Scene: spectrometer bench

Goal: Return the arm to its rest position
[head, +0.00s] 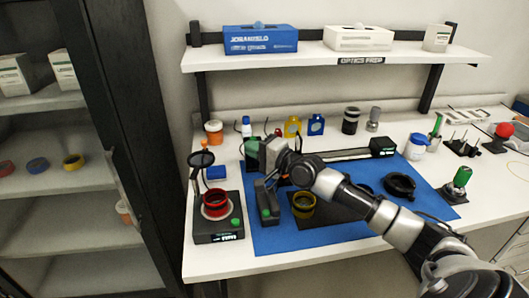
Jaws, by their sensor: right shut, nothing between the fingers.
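My right arm (350,200) reaches in from the lower right over the blue mat (335,228). My right gripper (269,180) is at its far end, above the left part of the mat. It is shut and seems to hold nothing; its fingertips are small and hard to make out against the dark devices. A dark block with a green button (268,213) stands just below it, and I cannot tell whether they touch. A yellow-rimmed ring (303,205) sits on a dark plate under the arm. My left gripper is not in view.
A scale with a red ring (216,204) stands left of the mat. A black rail (345,155) lies behind the arm. A black ring mount (399,186) and a green-topped device (458,182) stand to the right. A shelf (330,57) hangs above; a dark cabinet (128,110) stands left.

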